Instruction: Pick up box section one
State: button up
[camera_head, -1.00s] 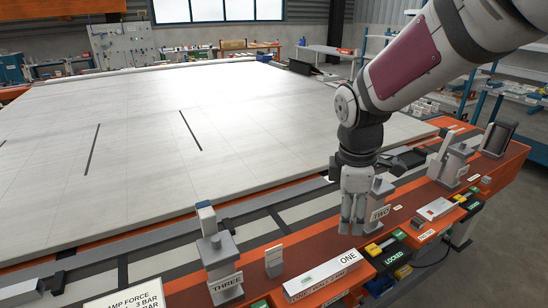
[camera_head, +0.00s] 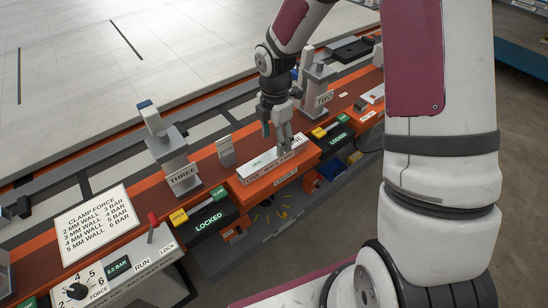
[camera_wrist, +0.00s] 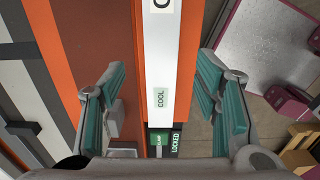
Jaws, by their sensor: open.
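Box section one (camera_head: 262,164) is a long white bar with "ONE" on its top, lying on an orange ledge (camera_head: 272,178) in the head view. My gripper (camera_head: 280,145) points down over the bar's right half and partly covers its lettering. In the wrist view the bar (camera_wrist: 158,60) runs between my two spread teal-padded fingers (camera_wrist: 162,100), with a gap on each side. My gripper is open and empty. I cannot tell the exact height of the fingertips relative to the bar.
A small grey block (camera_head: 226,151) stands close behind the bar. Clamp posts "THREE" (camera_head: 177,165) and "TWO" (camera_head: 318,92) stand left and right. "LOCKED" panels (camera_head: 208,222) with yellow and green switches sit along the front edge. A large white panel (camera_head: 130,70) fills the back.

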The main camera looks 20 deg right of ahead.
aim_at(274, 153)
jog(key=shift+s+a+f, duration=0.1)
jog(key=shift+s+f, duration=0.05)
jog(key=shift+f, duration=3.05)
grip_shut()
